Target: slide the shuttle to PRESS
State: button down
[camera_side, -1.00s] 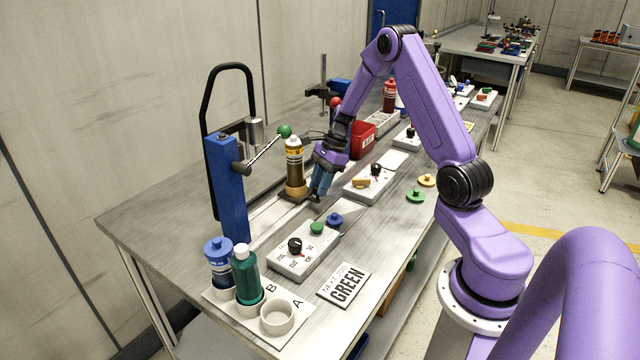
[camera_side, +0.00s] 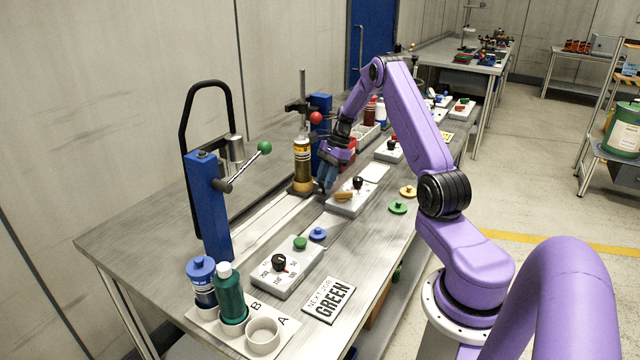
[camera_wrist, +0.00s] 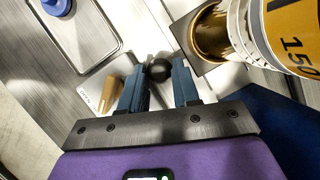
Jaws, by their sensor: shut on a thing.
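The shuttle (camera_side: 298,190) is a brown-based carriage on the pale rail (camera_side: 270,218). It carries an upright bottle (camera_side: 302,163) with a yellow label, which shows "150" in the wrist view (camera_wrist: 292,40). The shuttle stands near the far blue post (camera_side: 321,108) with the red-ball lever (camera_side: 316,118). My gripper (camera_side: 325,188) is shut on a round black knob (camera_wrist: 159,69) beside the bottle. The shuttle's far side is hidden behind the bottle. I cannot read any PRESS mark.
A near blue post (camera_side: 208,205) has a green-ball lever (camera_side: 264,148). A grey dial box (camera_side: 290,262), another control box (camera_side: 352,197) and a "GREEN" sign (camera_side: 329,300) line the front. A white holder (camera_side: 235,330) carries two bottles. The rail's near stretch is clear.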

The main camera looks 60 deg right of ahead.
jog(key=shift+d+r, duration=0.1)
jog(key=shift+d, duration=0.8)
jog(key=c, duration=1.2)
grip_release()
jog(key=shift+o, duration=0.5)
jog(key=shift+r, duration=0.15)
jog(key=s+d, duration=0.1)
jog(key=d, duration=0.2)
jog(key=s+d, duration=0.2)
jog(key=d, duration=0.2)
jog(key=s+d, duration=0.2)
jog(key=d, duration=0.2)
jog(key=shift+d+r, duration=0.2)
jog(key=shift+r, duration=0.15)
